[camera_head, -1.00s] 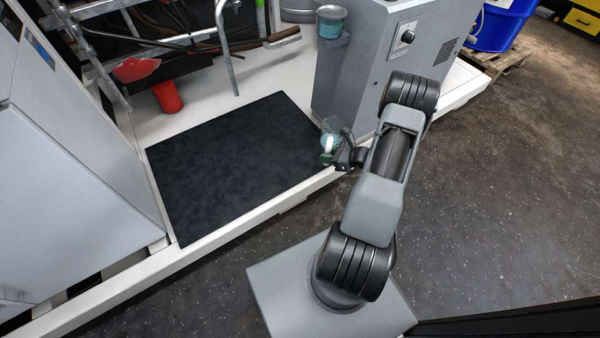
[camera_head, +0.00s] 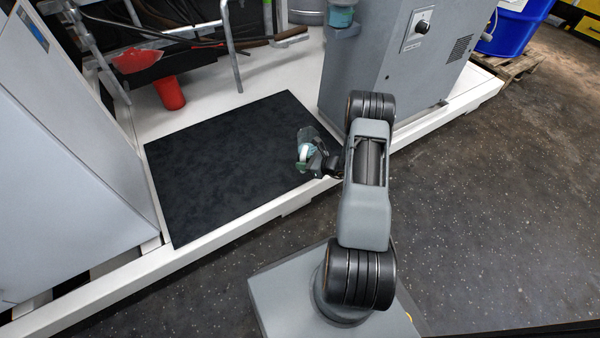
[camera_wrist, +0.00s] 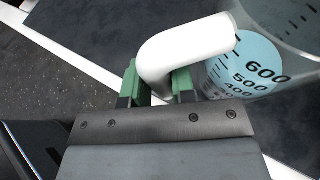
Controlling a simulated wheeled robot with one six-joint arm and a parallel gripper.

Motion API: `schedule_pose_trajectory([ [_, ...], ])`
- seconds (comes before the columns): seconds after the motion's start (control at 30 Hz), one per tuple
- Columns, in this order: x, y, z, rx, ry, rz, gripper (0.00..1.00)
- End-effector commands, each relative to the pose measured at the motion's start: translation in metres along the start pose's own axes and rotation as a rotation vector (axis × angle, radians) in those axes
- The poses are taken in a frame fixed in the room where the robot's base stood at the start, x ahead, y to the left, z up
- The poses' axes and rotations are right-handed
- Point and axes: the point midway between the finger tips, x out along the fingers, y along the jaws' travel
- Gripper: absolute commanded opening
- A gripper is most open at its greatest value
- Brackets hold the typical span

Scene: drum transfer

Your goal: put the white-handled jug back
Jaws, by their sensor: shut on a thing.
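The white-handled jug is clear, with a pale blue scale strip marked in dark numbers, seen large in the wrist view (camera_wrist: 275,75). Its white handle (camera_wrist: 190,45) sits between the green fingertips of my gripper (camera_wrist: 160,85), which is shut on it. In the head view the jug (camera_head: 305,150) hangs small at the right part of the black mat (camera_head: 215,165), held by my gripper (camera_head: 313,160). The jug's base and its height over the mat cannot be told.
A grey machine cabinet (camera_head: 375,60) stands right of the mat, with a teal-banded container (camera_head: 341,14) at its left side. A red funnel-like cup (camera_head: 169,93) stands behind the mat. A light grey cabinet (camera_head: 60,170) is at left. Most of the mat is bare.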

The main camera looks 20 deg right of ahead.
Motion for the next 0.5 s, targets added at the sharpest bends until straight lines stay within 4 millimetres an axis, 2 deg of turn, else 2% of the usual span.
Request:
schedule_pose_trajectory([
  [0.37, 0.019, 0.000, -0.010, -0.002, -0.002, 0.001, 0.00],
  [0.5, 0.028, 0.000, -0.030, 0.000, -0.001, 0.000, 0.00],
])
